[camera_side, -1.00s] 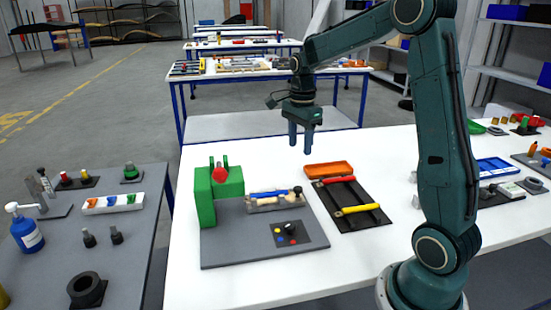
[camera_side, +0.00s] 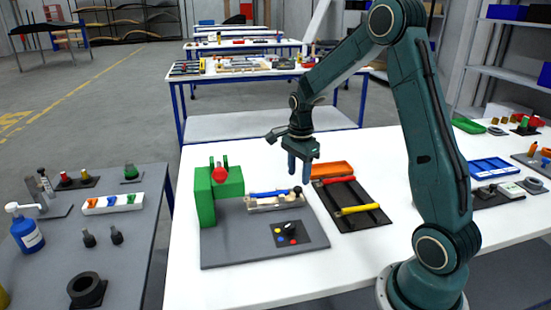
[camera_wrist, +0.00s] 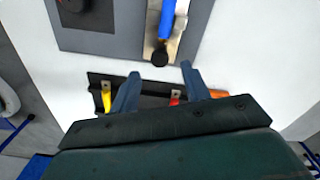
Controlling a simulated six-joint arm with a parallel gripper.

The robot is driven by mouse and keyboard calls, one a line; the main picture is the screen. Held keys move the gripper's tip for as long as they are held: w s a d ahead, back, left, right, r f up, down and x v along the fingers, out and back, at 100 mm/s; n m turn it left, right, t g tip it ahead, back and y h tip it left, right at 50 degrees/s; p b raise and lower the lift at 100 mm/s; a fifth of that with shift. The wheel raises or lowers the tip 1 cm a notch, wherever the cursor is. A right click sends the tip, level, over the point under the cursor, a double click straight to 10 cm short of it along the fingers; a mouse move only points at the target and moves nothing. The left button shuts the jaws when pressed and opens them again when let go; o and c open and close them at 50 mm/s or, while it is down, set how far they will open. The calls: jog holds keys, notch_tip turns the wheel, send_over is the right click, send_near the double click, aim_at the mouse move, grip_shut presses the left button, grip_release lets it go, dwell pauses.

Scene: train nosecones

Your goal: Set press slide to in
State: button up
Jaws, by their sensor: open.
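The press slide is a blue bar (camera_side: 268,194) on a pale rail (camera_side: 272,204), with a dark knob (camera_side: 297,190) at its right end. It runs beside the green press (camera_side: 208,192), which has a red ball on its front. The blue bar also shows at the top of the wrist view (camera_wrist: 167,18), with its black knob (camera_wrist: 160,58) pointing toward my fingers. My gripper (camera_side: 299,179) points down, open and empty, just above the knob end. In the wrist view my gripper (camera_wrist: 160,74) has the knob near the gap between its fingertips; contact cannot be told.
A control panel (camera_side: 290,241) with a black knob and coloured buttons lies on the grey base plate (camera_side: 230,250). To the right are a black mat with red (camera_side: 336,180) and yellow (camera_side: 357,210) handled tools and an orange tray (camera_side: 328,169). The white table front is clear.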

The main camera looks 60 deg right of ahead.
aim_at(298, 188)
jog(key=shift+f, duration=2.25)
grip_shut()
